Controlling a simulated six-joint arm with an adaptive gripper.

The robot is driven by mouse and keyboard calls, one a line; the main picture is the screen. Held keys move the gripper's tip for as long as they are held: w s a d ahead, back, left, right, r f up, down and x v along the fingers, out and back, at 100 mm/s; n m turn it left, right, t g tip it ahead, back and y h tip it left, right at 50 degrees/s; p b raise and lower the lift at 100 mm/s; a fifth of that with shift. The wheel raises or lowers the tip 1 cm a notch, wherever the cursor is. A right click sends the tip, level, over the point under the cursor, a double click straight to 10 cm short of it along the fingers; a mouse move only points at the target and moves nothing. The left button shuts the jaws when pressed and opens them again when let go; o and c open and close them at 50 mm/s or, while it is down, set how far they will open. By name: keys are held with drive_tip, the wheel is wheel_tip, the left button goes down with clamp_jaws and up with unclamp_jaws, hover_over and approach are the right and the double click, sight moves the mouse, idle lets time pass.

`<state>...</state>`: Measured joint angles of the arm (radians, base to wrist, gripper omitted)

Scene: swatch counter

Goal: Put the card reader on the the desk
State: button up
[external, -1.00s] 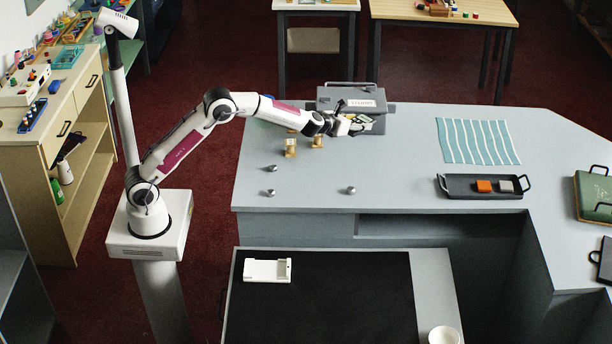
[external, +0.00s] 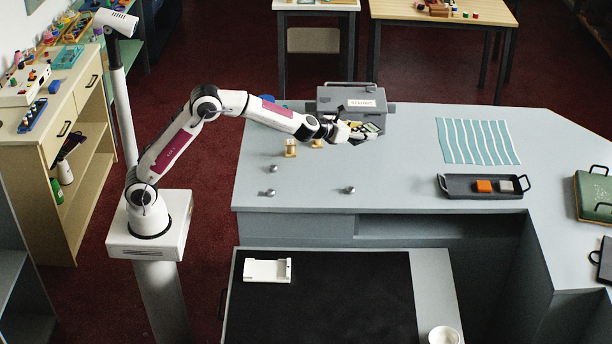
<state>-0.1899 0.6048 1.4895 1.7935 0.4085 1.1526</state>
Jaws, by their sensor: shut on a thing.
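My gripper (external: 360,131) is shut on a small dark device with a pale face, which looks like the card reader (external: 371,128). It is held in front of the grey box, over the back part of the grey counter (external: 330,180). The fingers hide part of it, and I cannot tell how far it is above the surface. A lower desk with a black top (external: 340,300) stands in front of the counter.
A grey lidded box (external: 350,100) stands right behind my gripper. Brass pieces (external: 290,148) and several silver knobs (external: 271,193) sit on the counter. A dark tray (external: 455,190) is at right. The lower desk holds a white holder (external: 265,271) and a white cup (external: 444,336); its black middle is clear.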

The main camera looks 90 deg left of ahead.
drive_tip(key=s+d+r+m+t+h, duration=0.1)
drive_tip(key=s+d+r+m+h, duration=0.2)
drive_tip(key=d, duration=0.9)
drive_tip(key=s+d+r+m+t+h, duration=0.15)
drive_tip(key=s+d+r, duration=0.35)
drive_tip(key=d, duration=0.7)
drive_tip(key=s+d+r+m+h, duration=0.3)
drive_tip(key=d+r, duration=0.1)
drive_tip(key=d, duration=0.8)
drive_tip(key=s+d+r+m+g+h, duration=0.1)
drive_tip(key=s+d+r+m+h, duration=0.1)
drive_tip(key=s+d, duration=0.5)
drive_tip(key=s+d+r+m+g+h, duration=0.1)
drive_tip(key=s+d+r+m+h, duration=0.2)
drive_tip(key=s+d, duration=0.4)
drive_tip(key=s+d+r+m+g+h, duration=0.1)
drive_tip(key=s+d, duration=0.6)
drive_tip(key=s, duration=0.7)
drive_tip(key=r+m+h, duration=0.1)
drive_tip(key=r+h, duration=0.1)
drive_tip(key=h, duration=0.1)
drive_tip(key=shift+s+m, duration=0.2)
drive_tip(key=shift+m, duration=0.15)
drive_tip(key=shift+w+f, duration=0.1)
drive_tip(key=shift+w, duration=0.05)
